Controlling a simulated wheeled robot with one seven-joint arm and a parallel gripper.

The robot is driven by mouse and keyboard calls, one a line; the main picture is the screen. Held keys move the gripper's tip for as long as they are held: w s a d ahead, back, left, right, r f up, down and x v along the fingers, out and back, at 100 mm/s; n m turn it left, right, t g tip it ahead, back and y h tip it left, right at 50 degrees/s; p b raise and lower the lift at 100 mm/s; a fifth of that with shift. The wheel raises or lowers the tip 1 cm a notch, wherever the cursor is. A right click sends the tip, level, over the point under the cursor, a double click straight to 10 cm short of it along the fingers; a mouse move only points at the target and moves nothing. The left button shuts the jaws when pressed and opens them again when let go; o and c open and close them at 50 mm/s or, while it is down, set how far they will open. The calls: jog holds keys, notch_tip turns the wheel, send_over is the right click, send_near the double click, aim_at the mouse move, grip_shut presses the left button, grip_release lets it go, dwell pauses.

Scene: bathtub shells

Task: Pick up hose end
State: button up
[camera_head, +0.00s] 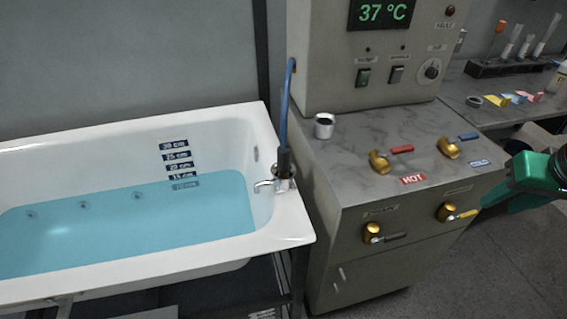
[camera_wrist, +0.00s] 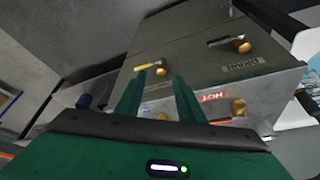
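The blue hose (camera_head: 286,100) runs from the side of the grey machine down to the tub's right rim. Its dark end piece (camera_head: 284,161) sits upright on the metal tap (camera_head: 274,185); I cannot tell how it is joined. My gripper (camera_head: 484,203) is green and at the far right of the head view, well away from the hose end. Its tips are close to the yellow-handled valve (camera_head: 450,212). In the wrist view my gripper (camera_wrist: 157,78) has its two fingers apart, with a brass valve showing between the tips. The hose end is not distinguishable there.
The white bathtub (camera_head: 290,232) holds blue water. The grey cabinet (camera_head: 340,270) carries several brass valves and a HOT label (camera_head: 413,179). A back counter holds a tube rack (camera_head: 485,68). Open floor (camera_head: 500,270) lies at front right.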

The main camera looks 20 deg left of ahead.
aim_at(284, 141)
jog(key=w+a+n+y, duration=0.1)
jog(key=w+a+n, duration=0.1)
jog(key=a, duration=0.4)
jog(key=w+a+n+t+y, duration=0.1)
jog(key=w+a, duration=0.2)
jog(key=a, duration=0.3)
jog(key=w+a+n+t+y, duration=0.1)
jog(key=w+a+n+y, duration=0.1)
jog(key=a, duration=0.4)
jog(key=shift+w+a+f+n, duration=0.15)
jog(key=shift+a+n, duration=0.05)
jog(key=shift+n, duration=0.1)
jog(key=a+n+y, duration=0.1)
jog(key=a, duration=0.2)
jog(key=a+n+y, duration=0.1)
jog(key=a, duration=0.7)
jog(key=shift+a+n+t+y, duration=0.15)
jog(key=shift+n+t+y, duration=0.25)
jog(key=a+y, duration=0.1)
jog(key=a, duration=0.4)
jog(key=a+f+n+y, duration=0.1)
jog(key=a, duration=0.3)
jog(key=a+n, duration=0.1)
jog(key=a, duration=0.4)
jog(key=shift+s+a+f+y, duration=0.3)
jog(key=shift+s+f+y, duration=0.05)
jog(key=shift+s+y, duration=0.05)
jog(key=shift+x, duration=2.65)
jog(key=shift+w+d, duration=0.1)
jog(key=shift+w, duration=0.1)
